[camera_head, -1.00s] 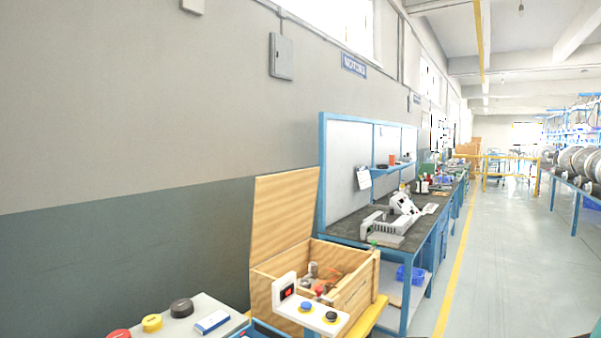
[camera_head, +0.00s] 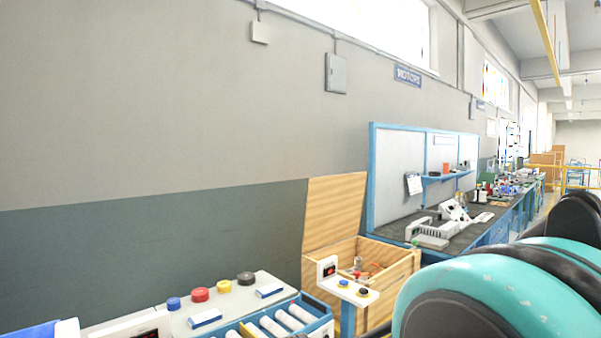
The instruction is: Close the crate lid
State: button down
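The wooden crate (camera_head: 404,274) stands open in the lower middle of the view, against the wall. Its lid (camera_head: 335,212) stands raised at the crate's left-back side, leaning slightly back. Some small items, including orange-red ones, lie inside; most of the interior is hidden by the walls and a button panel in front. My gripper is not in view. A large teal and black arm link of mine fills the lower right, to the right of the crate.
A button panel (camera_head: 352,291) stands close in front of the crate. A roller conveyor (camera_head: 285,322) and a control box with coloured buttons (camera_head: 238,300) are at the lower left. A blue-framed workbench (camera_head: 462,236) stands behind the crate on the right.

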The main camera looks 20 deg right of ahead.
aim_at(334, 203)
jog(key=i+l+u, duration=0.1)
jog(key=l+u, duration=0.25)
jog(key=l, duration=0.55)
jog(key=l+u, duration=0.35)
jog(key=l, duration=0.5)
